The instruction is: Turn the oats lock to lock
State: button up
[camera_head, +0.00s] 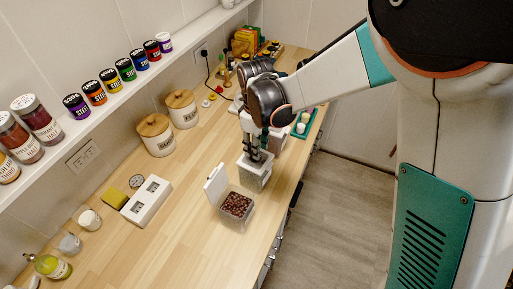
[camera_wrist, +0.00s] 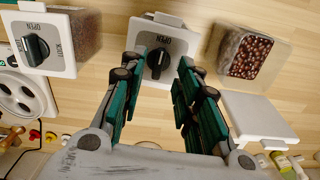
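A pale-lidded container (camera_head: 254,172) stands on the wooden counter under my gripper (camera_head: 259,152). In the wrist view, its lid (camera_wrist: 159,24) carries the word OPEN and a black knob (camera_wrist: 158,62). My gripper (camera_wrist: 158,78) is open, one finger on each side of the knob. I cannot tell whether the fingers touch it. No oats label is readable, and a LOCK mark on this lid is not visible. A second container (camera_wrist: 84,32), with a similar knob (camera_wrist: 33,47) and OPEN and LOCK marks, stands at the left of the wrist view.
An open container of brown beans (camera_head: 236,205) with its lid (camera_head: 216,184) raised stands close by. Two wooden-lidded canisters (camera_head: 157,135) are near the wall. A white two-window box (camera_head: 147,201) lies left. A green tray (camera_head: 309,123) is behind the arm.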

jog(key=shift+f, duration=1.6)
grip_shut()
